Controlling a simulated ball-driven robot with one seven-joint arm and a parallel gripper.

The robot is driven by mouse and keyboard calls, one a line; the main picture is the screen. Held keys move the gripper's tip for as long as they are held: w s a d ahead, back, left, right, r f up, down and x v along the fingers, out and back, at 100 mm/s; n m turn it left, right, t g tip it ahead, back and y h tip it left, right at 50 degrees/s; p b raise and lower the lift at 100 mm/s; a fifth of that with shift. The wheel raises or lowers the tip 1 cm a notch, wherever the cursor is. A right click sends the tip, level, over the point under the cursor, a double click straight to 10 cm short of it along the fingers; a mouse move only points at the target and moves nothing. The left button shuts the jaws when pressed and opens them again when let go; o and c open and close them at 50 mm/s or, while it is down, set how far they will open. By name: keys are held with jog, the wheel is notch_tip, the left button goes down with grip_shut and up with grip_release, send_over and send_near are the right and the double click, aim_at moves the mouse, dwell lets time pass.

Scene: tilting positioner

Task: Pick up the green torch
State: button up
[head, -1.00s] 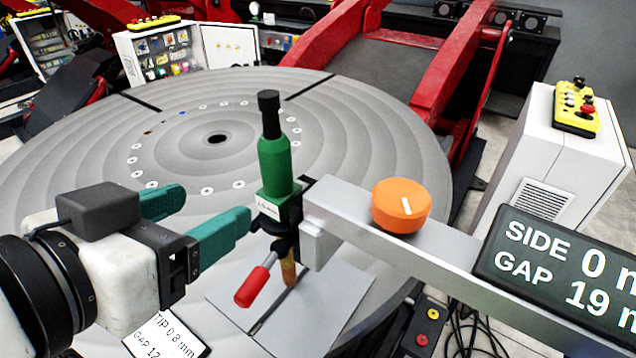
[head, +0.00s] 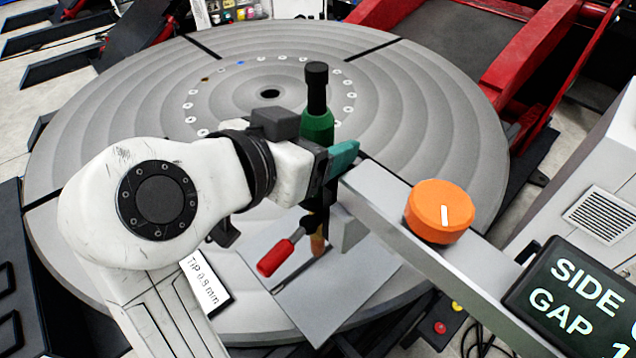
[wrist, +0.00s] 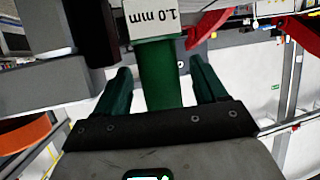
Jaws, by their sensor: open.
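The green torch (head: 317,126) stands upright with a black top, held at the end of a grey metal bar over the round table. Its lower part is partly hidden behind my gripper in the head view. My gripper (head: 338,165) has teal fingers and is at the torch's body. In the wrist view the green torch body (wrist: 160,75) lies between the two open fingers of my gripper (wrist: 160,88), with a visible space on each side. A white label reading 1.0 mm (wrist: 165,16) is on the torch block.
An orange knob (head: 440,211) sits on the grey bar (head: 385,205), right of the torch. A red-handled lever (head: 277,257) is below the gripper, above a flat grey plate (head: 340,300). A dark display (head: 580,295) stands at lower right.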

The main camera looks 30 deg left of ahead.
jog(key=shift+x, duration=1.2)
jog(key=shift+c, duration=0.5)
jog(key=c, duration=0.9)
jog(key=shift+r, duration=0.15)
jog(key=shift+c, duration=0.2)
jog(key=shift+r, duration=0.15)
notch_tip(320, 180, up, 28)
jog(key=b, duration=0.2)
jog(key=shift+f, duration=0.3)
